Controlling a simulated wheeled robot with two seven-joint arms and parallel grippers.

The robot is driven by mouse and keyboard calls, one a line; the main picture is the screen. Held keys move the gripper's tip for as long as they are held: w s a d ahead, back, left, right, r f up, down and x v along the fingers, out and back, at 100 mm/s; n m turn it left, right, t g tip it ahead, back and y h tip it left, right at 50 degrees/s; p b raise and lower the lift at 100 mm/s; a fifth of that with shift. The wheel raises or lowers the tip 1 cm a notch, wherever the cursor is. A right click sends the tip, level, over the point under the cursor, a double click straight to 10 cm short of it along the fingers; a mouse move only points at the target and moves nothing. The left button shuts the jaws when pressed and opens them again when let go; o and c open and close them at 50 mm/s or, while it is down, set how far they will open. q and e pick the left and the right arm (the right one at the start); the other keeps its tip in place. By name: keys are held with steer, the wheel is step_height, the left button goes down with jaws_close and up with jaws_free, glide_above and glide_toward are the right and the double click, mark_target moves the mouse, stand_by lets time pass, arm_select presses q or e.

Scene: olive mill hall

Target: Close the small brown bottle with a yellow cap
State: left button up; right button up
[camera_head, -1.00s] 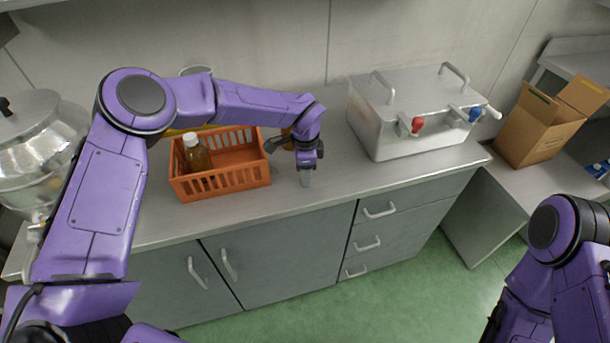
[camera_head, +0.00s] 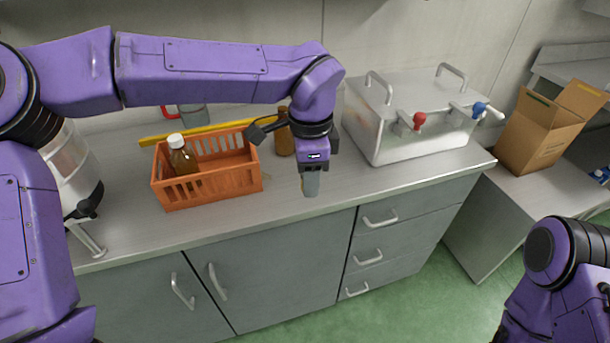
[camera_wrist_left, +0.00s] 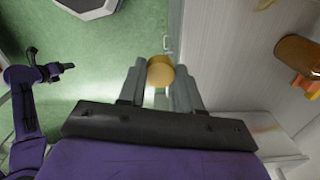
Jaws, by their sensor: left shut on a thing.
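My left gripper (camera_head: 310,185) points down above the front part of the counter, to the right of the orange crate. Its fingers are shut on a yellow cap (camera_wrist_left: 160,72), a round disc between the fingertips in the left wrist view. A brown bottle (camera_head: 285,138) stands on the counter behind and left of the gripper, partly hidden by my left wrist. A brown bottle also shows at the right edge of the left wrist view (camera_wrist_left: 298,52). The cap and the bottle are apart. My right arm is at the lower right; its gripper is out of the head view.
The orange crate (camera_head: 207,192) holds a brown bottle with a white cap (camera_head: 182,155). A yellow bar (camera_head: 160,138) and a grey mug (camera_head: 193,115) are behind it. A steel tank with taps (camera_head: 400,137) stands to the right, a cardboard box (camera_head: 545,128) farther right.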

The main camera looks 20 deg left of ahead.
arm_select(q)
steer(key=shift+s+d+r, duration=0.2)
steer(key=shift+s+r, duration=0.05)
steer(key=shift+s, duration=0.2)
steer(key=m, duration=0.5)
steer(key=shift+w+a+f+m, duration=0.4)
steer(key=w+a+f+n, duration=0.1)
steer(key=a+f+n, duration=0.1)
steer(key=n, duration=0.6)
steer(key=w+a+f+n, duration=0.2)
steer(key=n, duration=0.7)
steer(key=w+a+f+n, duration=0.1)
steer(key=a+f+n, duration=0.2)
steer(key=n, duration=0.6)
steer(key=shift+w+f, duration=0.1)
steer(key=shift+w, duration=0.3)
steer(key=m, duration=0.4)
steer(key=a+f+m, duration=0.1)
steer(key=m, duration=0.1)
steer(key=shift+w+m, duration=0.2)
steer(key=shift+m, duration=0.2)
